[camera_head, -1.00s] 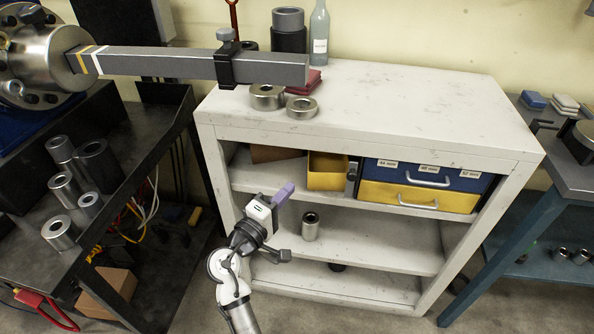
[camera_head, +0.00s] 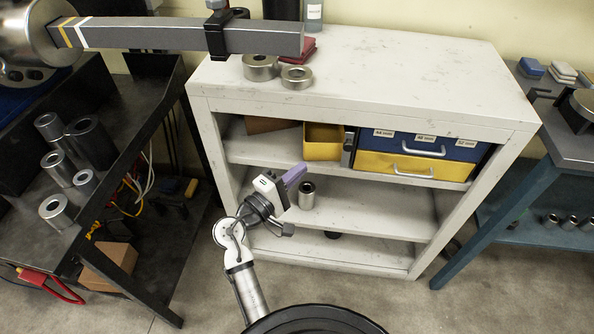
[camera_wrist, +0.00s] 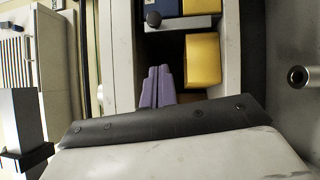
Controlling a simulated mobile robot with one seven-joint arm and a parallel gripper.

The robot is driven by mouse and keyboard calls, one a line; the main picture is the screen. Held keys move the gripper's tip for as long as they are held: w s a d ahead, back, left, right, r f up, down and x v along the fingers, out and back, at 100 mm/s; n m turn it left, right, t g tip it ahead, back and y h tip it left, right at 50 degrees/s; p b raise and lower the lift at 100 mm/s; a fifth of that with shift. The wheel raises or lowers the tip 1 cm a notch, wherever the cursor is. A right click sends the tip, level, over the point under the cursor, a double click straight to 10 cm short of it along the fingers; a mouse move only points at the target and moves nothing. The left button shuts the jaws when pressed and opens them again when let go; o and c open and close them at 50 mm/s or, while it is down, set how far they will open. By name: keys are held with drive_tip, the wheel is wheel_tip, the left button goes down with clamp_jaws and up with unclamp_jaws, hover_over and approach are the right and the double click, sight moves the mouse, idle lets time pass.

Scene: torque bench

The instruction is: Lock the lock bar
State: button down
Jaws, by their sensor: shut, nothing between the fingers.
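A narrow grey upright bar (camera_head: 348,147) stands at the left end of the blue and yellow drawers. It looks like the lock bar. In the wrist view it lies sideways as a grey strip (camera_wrist: 182,23), with a dark round knob (camera_wrist: 153,19) at one end. My gripper (camera_head: 299,173) is in front of the shelf unit, lower left of the bar. Its purple fingers, also in the wrist view (camera_wrist: 158,85), are together and empty, apart from the bar.
A yellow open bin (camera_head: 322,143) sits left of the bar. The blue drawer (camera_head: 430,147) is above the yellow drawer (camera_head: 408,168). A metal cylinder (camera_head: 306,195) stands on the shelf below. A long grey beam (camera_head: 150,34) crosses the upper left.

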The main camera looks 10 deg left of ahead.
drive_tip(key=p, duration=0.1)
approach(346, 141)
drive_tip(key=w+a, duration=0.2)
drive_tip(key=w, duration=0.1)
drive_tip(key=shift+w+d+r+p, duration=0.15)
drive_tip(key=shift+d+p, duration=0.35)
drive_tip(key=shift+d, duration=0.6)
drive_tip(key=shift+w+d+r+p, duration=0.15)
drive_tip(key=shift+d+p, duration=0.3)
drive_tip(key=shift+d, duration=0.7)
drive_tip(key=shift+f, duration=0.1)
drive_tip(key=shift+d, duration=2.05)
